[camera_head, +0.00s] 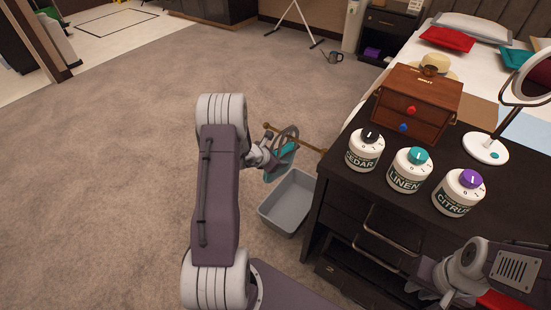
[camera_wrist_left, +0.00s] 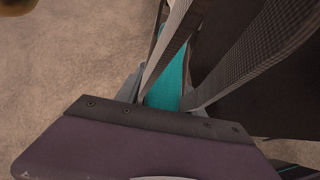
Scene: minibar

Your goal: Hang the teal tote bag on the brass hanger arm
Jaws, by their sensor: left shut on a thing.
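The teal tote bag (camera_head: 281,160) hangs below my left gripper (camera_head: 270,150), beside the dark cabinet. My left gripper is shut on the bag. In the left wrist view, the bag's teal body (camera_wrist_left: 173,78) shows between two grey woven straps (camera_wrist_left: 245,65). The brass hanger arm (camera_head: 312,146) sticks out from the cabinet's left side and ends in a ball (camera_head: 266,126). The straps overlap the rod in the head view; I cannot tell whether they are around it. My right gripper (camera_head: 437,291) is at the lower right by the cabinet front; its jaw opening is unclear.
A grey bin (camera_head: 288,204) stands on the carpet below the bag. The dark cabinet (camera_head: 335,215) carries three labelled jars (camera_head: 410,172), a wooden drawer box (camera_head: 417,101) and a round mirror stand (camera_head: 486,148). A bed (camera_head: 478,60) is behind. The carpet at left is clear.

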